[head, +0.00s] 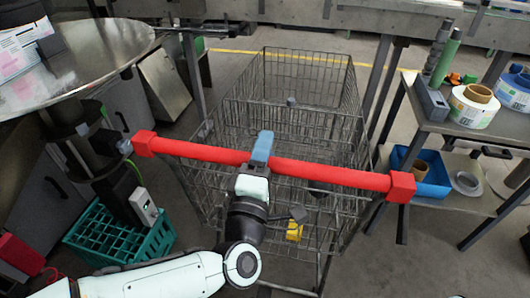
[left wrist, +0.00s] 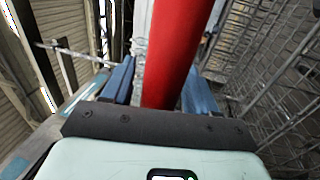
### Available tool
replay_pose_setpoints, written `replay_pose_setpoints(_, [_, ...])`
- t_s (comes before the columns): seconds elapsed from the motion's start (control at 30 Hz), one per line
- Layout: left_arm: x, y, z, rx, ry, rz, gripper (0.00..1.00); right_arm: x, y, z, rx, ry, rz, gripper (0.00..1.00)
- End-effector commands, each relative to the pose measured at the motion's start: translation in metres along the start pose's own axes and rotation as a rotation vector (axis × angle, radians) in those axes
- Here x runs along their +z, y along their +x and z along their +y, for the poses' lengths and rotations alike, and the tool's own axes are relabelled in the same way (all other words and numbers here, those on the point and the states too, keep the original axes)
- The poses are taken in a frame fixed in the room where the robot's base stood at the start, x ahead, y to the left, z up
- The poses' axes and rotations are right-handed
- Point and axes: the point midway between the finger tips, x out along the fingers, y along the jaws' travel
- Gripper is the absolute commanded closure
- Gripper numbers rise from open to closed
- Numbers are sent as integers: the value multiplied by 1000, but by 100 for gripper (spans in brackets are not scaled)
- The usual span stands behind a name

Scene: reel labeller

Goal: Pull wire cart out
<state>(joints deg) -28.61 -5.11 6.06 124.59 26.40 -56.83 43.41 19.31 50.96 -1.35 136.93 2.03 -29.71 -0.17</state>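The wire cart (head: 290,110) is a grey mesh basket on the floor at the middle of the head view. A long red bar with square red ends (head: 330,173) lies across the cart's near part. My left gripper (head: 262,148) reaches the bar near its middle. In the left wrist view, its blue fingers (left wrist: 158,85) stand on either side of the red bar (left wrist: 178,50). A narrow gap seems to show on the bar's left side, so I cannot tell if the fingers press on it. The cart's mesh (left wrist: 275,75) shows at the right there. My right gripper is not in view.
A round metal table (head: 95,60) stands left, with a green crate (head: 110,235) under it. At right, a shelf table (head: 470,125) holds label reels, with a blue bin (head: 425,180) below. A yellow object (head: 294,231) is at the cart's near end. A yellow floor line runs behind.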

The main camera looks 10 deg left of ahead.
Motion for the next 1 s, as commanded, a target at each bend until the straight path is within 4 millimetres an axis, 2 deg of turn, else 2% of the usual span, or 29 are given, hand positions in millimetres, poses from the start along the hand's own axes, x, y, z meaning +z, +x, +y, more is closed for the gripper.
replay_pose_setpoints(0.17, [0,-2,0,1,0,0,41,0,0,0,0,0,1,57])
replay_pose_setpoints(0.27, [0,-10,1,2,-1,0,41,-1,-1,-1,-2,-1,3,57])
replay_pose_setpoints(0.37, [0,-26,2,2,0,-2,41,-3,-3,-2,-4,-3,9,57])
replay_pose_setpoints(0.7, [0,-109,2,3,1,-2,41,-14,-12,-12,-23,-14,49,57])
replay_pose_setpoints(0.73, [0,-112,0,3,-1,0,41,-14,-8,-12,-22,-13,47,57])
replay_pose_setpoints(0.83, [0,-119,-2,4,-3,1,41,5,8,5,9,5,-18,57])
replay_pose_setpoints(1.0, [0,-129,-2,2,-1,1,41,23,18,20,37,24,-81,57])
